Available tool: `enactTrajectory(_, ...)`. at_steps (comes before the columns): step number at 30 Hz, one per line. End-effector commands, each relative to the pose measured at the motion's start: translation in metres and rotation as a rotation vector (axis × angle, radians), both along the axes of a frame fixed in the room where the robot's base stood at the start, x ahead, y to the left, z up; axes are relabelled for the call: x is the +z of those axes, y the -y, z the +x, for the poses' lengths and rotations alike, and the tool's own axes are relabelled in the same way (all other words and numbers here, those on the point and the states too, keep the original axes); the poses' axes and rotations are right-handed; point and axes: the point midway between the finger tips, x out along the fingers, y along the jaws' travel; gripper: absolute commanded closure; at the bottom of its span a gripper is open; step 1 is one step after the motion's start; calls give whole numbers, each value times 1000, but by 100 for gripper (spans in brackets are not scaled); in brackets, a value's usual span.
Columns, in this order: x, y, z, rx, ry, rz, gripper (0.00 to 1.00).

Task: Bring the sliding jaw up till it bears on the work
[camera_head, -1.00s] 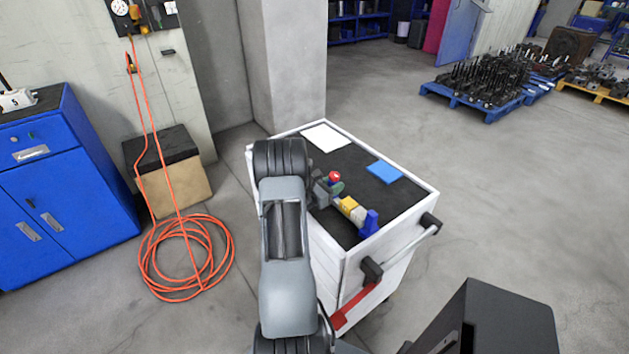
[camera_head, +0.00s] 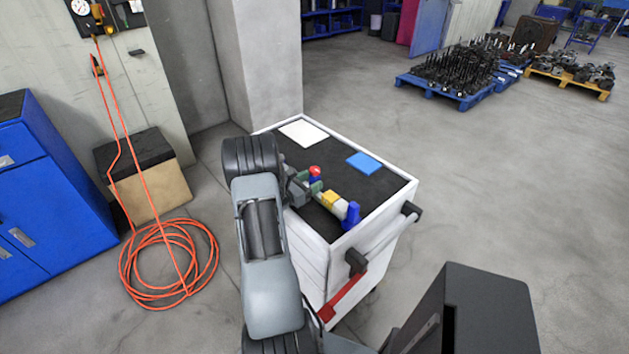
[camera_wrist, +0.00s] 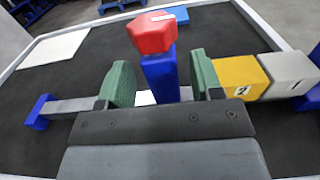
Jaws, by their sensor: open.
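The sliding jaw is a blue upright post (camera_wrist: 161,78) with a red knob (camera_wrist: 151,33) on top, standing on a grey bar (camera_wrist: 70,106). My gripper (camera_wrist: 163,83) is open, with one green-padded finger on each side of the post and gaps showing. The work is a yellow block (camera_wrist: 241,77) marked 2 and a pale grey block (camera_wrist: 287,74) marked 1, side by side to the right. The right finger stands between post and yellow block. In the head view the red knob (camera_head: 315,170) and yellow block (camera_head: 330,198) show beside my gripper (camera_head: 307,187).
A blue end piece (camera_wrist: 40,112) is at the bar's left end; another (camera_head: 351,215) stands beyond the pale block. The dark-topped white cart (camera_head: 390,205) also bears a white sheet (camera_head: 302,133) and a blue pad (camera_head: 364,163). An orange hose (camera_head: 168,262) lies coiled on the floor.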

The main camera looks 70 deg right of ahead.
Motion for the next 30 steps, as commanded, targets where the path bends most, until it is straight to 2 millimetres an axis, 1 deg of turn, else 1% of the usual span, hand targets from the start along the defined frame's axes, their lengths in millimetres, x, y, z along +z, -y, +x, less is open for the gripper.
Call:
enactTrajectory(3,-2,-22,13,6,1,0,40)
enactTrajectory(9,-2,-59,31,4,0,-1,40)
enactTrajectory(15,-1,-87,46,4,0,0,40)
enactTrajectory(21,-1,-101,53,1,1,0,40)
enactTrajectory(30,0,-105,54,0,0,0,40)
